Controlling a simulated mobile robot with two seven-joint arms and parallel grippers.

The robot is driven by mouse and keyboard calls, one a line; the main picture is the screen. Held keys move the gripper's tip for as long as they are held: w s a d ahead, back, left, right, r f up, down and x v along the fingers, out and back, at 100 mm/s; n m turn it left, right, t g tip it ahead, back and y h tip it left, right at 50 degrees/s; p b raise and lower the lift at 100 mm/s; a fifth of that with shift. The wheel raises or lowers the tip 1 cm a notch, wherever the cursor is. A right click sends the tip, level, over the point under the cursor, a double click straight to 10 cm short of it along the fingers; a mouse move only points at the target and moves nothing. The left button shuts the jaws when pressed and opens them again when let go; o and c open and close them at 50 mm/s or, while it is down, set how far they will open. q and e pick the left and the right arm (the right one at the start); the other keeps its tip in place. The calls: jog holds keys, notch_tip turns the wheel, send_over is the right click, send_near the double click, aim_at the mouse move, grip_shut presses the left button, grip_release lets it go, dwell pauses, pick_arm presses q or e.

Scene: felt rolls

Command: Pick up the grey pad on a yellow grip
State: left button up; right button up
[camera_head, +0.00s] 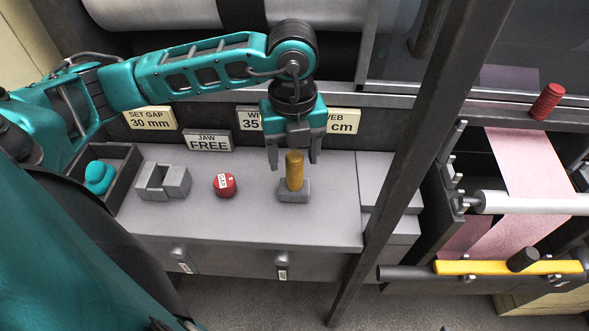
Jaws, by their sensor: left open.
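The grey pad (287,196) lies on the grey bench top, with its upright yellow grip (294,172) standing on it. My left gripper (293,164) points down over the bench. Its two fingers are apart, one to each side of the upper part of the yellow grip in the picture. I cannot tell whether either finger touches the grip. The pad appears to rest on the bench. My right gripper is not in view.
Left of the pad on the bench are a red round object (225,185), a grey slotted block (162,182) and a dark tray (124,187) holding a teal object (99,177). A dark post (398,190) stands right of the pad. Signs line the back.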

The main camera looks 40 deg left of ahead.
aim_at(295, 169)
pick_arm(q)
notch_tip(295, 169, down, 4)
jog(key=shift+d+f, duration=0.15)
jog(key=shift+c, duration=0.3)
jog(key=c, duration=1.1)
notch_tip(295, 169, up, 20)
jog(key=shift+r+p, duration=0.1)
jog(key=shift+p, duration=1.15)
